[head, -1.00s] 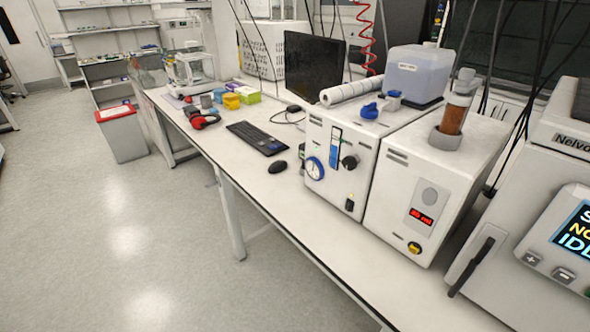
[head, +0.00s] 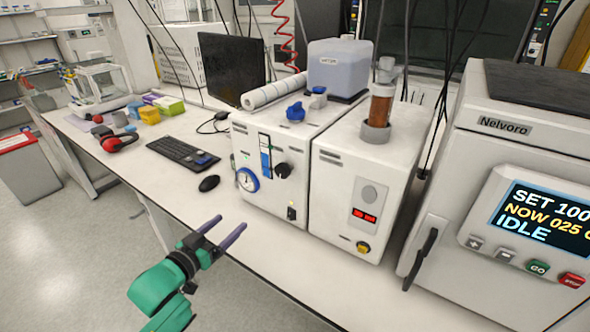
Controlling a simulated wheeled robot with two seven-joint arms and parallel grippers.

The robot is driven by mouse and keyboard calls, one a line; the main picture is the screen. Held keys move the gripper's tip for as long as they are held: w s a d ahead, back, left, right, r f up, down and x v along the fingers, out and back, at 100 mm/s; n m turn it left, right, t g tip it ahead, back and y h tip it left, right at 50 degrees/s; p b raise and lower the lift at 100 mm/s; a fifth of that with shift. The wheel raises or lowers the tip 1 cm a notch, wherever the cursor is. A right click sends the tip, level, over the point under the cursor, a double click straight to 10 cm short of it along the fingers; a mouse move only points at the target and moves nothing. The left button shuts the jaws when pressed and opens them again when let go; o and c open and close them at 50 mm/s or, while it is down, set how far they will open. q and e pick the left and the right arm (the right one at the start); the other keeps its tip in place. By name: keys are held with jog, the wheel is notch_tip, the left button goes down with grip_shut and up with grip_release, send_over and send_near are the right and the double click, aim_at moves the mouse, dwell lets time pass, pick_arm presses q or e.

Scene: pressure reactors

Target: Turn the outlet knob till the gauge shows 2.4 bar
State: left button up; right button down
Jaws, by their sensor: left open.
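The gauge (head: 248,180), a round white dial with a blue rim, is low on the left of a white box's (head: 265,205) front. Its needle is too small to read. A black knob (head: 283,170) is on the same front, right of the gauge. A blue knob (head: 296,111) is on top of the box. No label shows which knob is the outlet one. My left gripper (head: 231,223), with purple fingers, is open and empty, in front of the box and lower left of the black knob, apart from it. My right gripper is out of view.
A second white box (head: 362,190) with a red display and a brown column stands right of the first. The Nelvoro machine (head: 520,150) fills the far right. A mouse (head: 209,183) and keyboard (head: 183,153) lie left of the gauge. The bench front is mostly clear.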

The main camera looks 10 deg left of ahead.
aim_at(280, 172)
pick_arm(q)
jog(key=d+r+m+h, duration=0.1)
jog(key=d+r+h, duration=0.2)
jog(key=d+r, duration=0.5)
jog(key=shift+t, duration=0.4)
jog(key=p+x, duration=0.1)
jog(key=x, duration=0.3)
jog(key=a+r+p+x, duration=0.1)
jog(key=x, duration=0.3)
jog(key=a+p+x, duration=0.1)
jog(key=x, duration=0.3)
jog(key=shift+w+d+r+p, duration=0.15)
jog(key=shift+w+p, duration=0.15)
jog(key=shift+w, duration=0.35)
jog(key=shift+w+d, duration=0.2)
jog(key=shift+w, duration=0.1)
grip_shut()
jog(key=shift+r+n+p, duration=0.2)
jog(key=shift+n+p, duration=0.5)
jog(key=shift+p, duration=0.3)
jog(key=shift+f+n, duration=0.2)
jog(key=shift+n, duration=0.3)
jog(key=shift+a+f, duration=0.1)
grip_release()
